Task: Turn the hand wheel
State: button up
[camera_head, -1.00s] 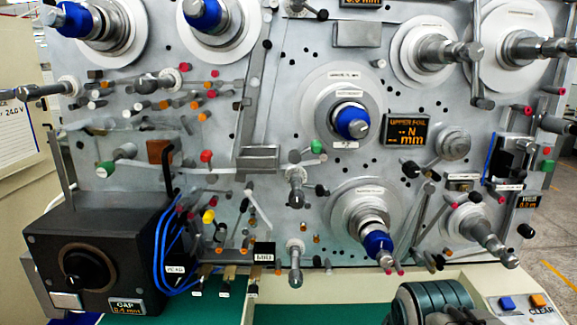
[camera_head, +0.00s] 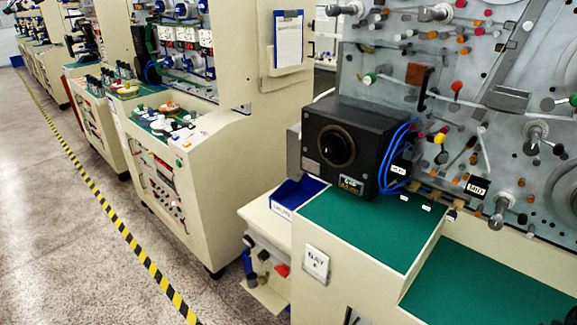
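A black box (camera_head: 378,132) stands on the green-topped bench of the winding machine, right of centre. A round black knob (camera_head: 337,147) with a dark ring around it sits on its front face; it is the most wheel-like thing in view, but I cannot tell if it is the hand wheel. A small lit display (camera_head: 351,186) is below and right of the knob, too blurred to read. Blue cables (camera_head: 398,155) run down the box's right side. My gripper is not in view.
The grey spindle panel (camera_head: 505,100) with pegs and rollers rises at right. A blue bin (camera_head: 298,194) sits left of the box. The green bench top (camera_head: 375,228) is bare in front. Other machines (camera_head: 190,140) line the left, beside open floor and a striped line (camera_head: 120,235).

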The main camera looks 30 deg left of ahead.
aim_at(334, 148)
jog(key=u, duration=0.35)
jog(key=k, duration=0.85)
jog(key=u, duration=0.15)
jog(key=i, duration=0.9)
jog(key=u, duration=2.1)
jog(key=i, duration=0.6)
jog(key=z, duration=2.2)
